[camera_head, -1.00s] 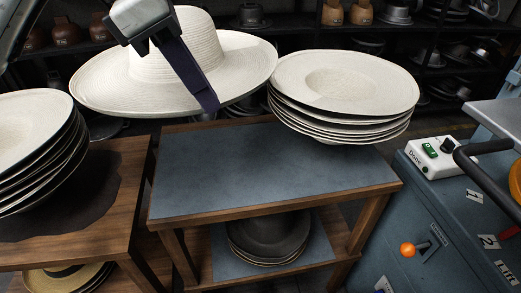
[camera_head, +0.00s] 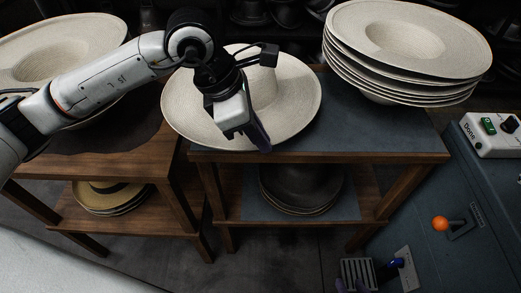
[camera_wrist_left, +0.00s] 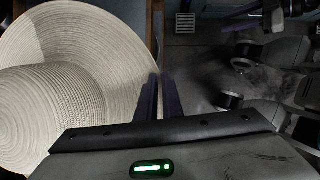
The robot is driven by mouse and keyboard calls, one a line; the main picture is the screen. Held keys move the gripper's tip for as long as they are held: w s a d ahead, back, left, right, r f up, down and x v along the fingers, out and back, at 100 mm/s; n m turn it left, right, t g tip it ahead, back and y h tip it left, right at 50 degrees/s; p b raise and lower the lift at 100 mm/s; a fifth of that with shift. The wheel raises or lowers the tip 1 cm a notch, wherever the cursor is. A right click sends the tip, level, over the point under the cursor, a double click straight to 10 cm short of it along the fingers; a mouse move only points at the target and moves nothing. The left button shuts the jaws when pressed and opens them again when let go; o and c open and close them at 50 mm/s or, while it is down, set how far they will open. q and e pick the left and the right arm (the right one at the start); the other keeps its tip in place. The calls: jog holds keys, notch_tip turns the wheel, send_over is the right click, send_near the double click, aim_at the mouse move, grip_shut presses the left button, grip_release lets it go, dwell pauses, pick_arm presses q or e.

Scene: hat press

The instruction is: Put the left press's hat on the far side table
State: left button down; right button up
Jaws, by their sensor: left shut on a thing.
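A cream straw hat (camera_head: 185,112) with a wide brim is crown up over the left part of the blue-topped side table (camera_head: 350,135). I cannot tell whether it touches the top. My left gripper (camera_head: 262,146) is shut on the near brim, and its fingers also show in the left wrist view (camera_wrist_left: 159,98). There the hat (camera_wrist_left: 100,45) fills the left side.
A stack of cream hats (camera_head: 400,45) occupies the table's right back. Dark hats (camera_head: 300,190) lie on its lower shelf. A wooden table (camera_head: 110,160) with more cream hats (camera_head: 60,45) stands left. A blue press cabinet (camera_head: 450,190) with an orange-knobbed lever (camera_head: 439,223) stands right.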

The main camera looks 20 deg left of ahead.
aim_at(259, 152)
pick_arm(q)
jog(key=shift+f, duration=2.3)
jog(key=shift+f, duration=0.2)
jog(key=c, duration=1.9)
grip_release()
jog(key=shift+r, duration=0.1)
jog(key=shift+a+r, duration=0.1)
jog(key=shift+r, duration=0.35)
jog(key=v, duration=1.1)
jog(key=shift+r, duration=0.2)
